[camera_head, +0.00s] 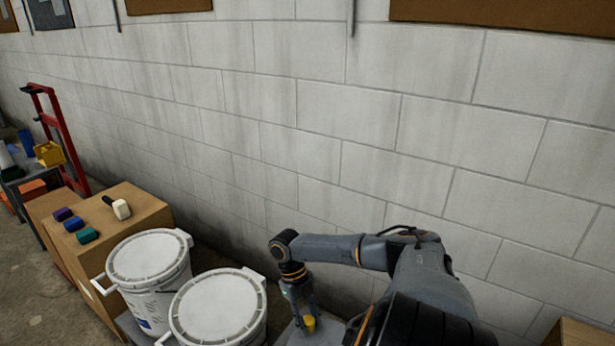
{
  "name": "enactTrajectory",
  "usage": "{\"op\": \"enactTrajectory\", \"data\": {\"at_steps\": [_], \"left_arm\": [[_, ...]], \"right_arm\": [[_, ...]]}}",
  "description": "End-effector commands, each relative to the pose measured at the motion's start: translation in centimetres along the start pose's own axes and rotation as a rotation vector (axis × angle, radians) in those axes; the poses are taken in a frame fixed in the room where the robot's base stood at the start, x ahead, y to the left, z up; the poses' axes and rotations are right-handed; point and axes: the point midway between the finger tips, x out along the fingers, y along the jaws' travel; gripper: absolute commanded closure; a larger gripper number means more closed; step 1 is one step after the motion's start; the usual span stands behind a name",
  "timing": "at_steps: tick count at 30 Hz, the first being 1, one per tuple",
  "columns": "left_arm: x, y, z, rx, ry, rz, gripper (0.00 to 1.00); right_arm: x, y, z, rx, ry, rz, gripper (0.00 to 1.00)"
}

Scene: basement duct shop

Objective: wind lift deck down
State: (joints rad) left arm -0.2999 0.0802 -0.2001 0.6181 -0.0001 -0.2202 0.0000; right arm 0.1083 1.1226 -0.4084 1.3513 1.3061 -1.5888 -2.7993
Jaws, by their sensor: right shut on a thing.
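My right arm comes in from the lower right, and my right gripper (304,312) points down at the bottom edge of the view. It is shut on a small yellow knob (309,324), which is largely hidden by the fingers. A pale grey surface (292,339) shows just beside the knob, cut off by the frame. I cannot tell from this view whether that is the lift deck, nor how high the deck stands. My left gripper is not in view.
Two white lidded buckets (148,258) (218,308) stand left of the gripper. Beyond them a cardboard box (148,206) carries several small coloured items. A red hand truck (62,135) stands at the far left. A block wall (330,120) rises close behind my right arm.

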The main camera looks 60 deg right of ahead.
Motion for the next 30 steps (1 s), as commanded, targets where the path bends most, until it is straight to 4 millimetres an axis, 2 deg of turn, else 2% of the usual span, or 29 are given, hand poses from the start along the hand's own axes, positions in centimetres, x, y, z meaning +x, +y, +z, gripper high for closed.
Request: {"op": "enactTrajectory", "data": {"at_steps": [6, 15, 30], "left_arm": [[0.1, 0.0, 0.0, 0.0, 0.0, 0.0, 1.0], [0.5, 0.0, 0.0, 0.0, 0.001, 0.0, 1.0], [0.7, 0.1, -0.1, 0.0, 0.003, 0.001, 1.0]], "right_arm": [[0.0, 1.4, 0.1, -0.176, -0.005, -0.07, 1.0], [0.1, 2.8, -0.1, -0.351, -0.004, -0.142, 1.0], [0.2, 3.5, -0.4, -0.439, -0.002, -0.179, 1.0]]}}
